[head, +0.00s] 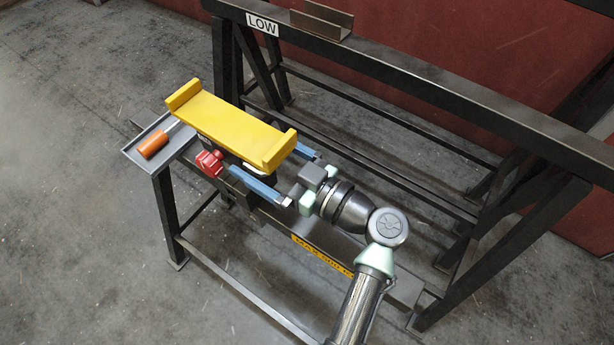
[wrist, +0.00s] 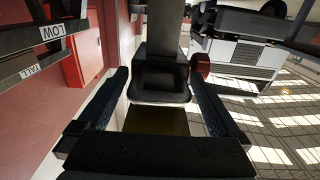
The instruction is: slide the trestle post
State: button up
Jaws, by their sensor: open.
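The trestle post's yellow cradle top (head: 232,128), with a raised lip at each end, sits over the dark bench rail in the head view. A red knob (head: 209,162) is on the post's side below the cradle, and it also shows in the wrist view (wrist: 203,66). In the wrist view the dark post (wrist: 163,35) rises between my fingers. My gripper (head: 268,168) is open, its blue fingers spread below the cradle, one to each side of the post. In the wrist view my gripper (wrist: 160,82) shows no clear finger contact. The cradle hides the far fingertip in the head view.
A small tray (head: 132,151) with an orange-handled tool (head: 155,143) lies left of the post. A dark rack (head: 400,75) with a LOW sign (head: 262,23) stands close behind. The rail carries a yellow label (head: 322,256). Open concrete floor lies left.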

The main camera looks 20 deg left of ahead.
jog(key=v, duration=1.2)
